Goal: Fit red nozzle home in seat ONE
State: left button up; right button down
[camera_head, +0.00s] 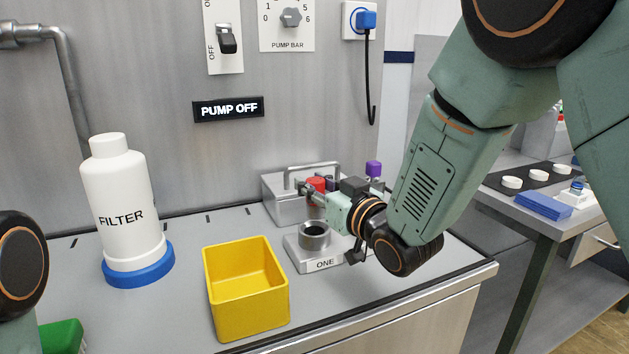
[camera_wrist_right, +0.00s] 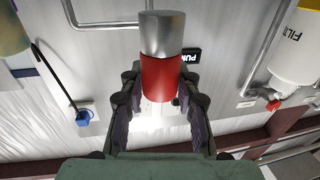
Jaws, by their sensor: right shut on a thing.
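My right gripper (camera_head: 311,191) is shut on the red nozzle (camera_wrist_right: 160,78), seen best in the right wrist view. The nozzle's red body sits between the fingers and its silver end (camera_wrist_right: 162,35) sticks out past them. In the head view a small patch of red (camera_head: 317,183) shows at the fingertips; the fingers hide most of the rest. Seat ONE (camera_head: 315,236) is a grey metal ring on a block labelled ONE, below the gripper. The nozzle appears above and apart from the seat. My left gripper is not in view.
A yellow bin (camera_head: 247,300) stands left of seat ONE. A white FILTER bottle (camera_head: 121,205) on a blue base stands farther left. A grey metal box (camera_head: 283,200) and a purple-topped part (camera_head: 373,168) are behind the gripper.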

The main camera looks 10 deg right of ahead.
aim_at(320, 213)
jog(key=shift+f+b, duration=0.35)
jog(key=shift+f, duration=0.35)
jog(key=shift+a, duration=0.2)
jog(key=shift+d, duration=0.2)
jog(key=shift+s+a, duration=0.1)
jog(key=shift+a, duration=0.1)
jog(key=shift+d, duration=0.1)
jog(key=shift+p, duration=0.35)
dwell(0.4)
jog(key=shift+f+b, duration=1.2)
jog(key=shift+f, duration=0.55)
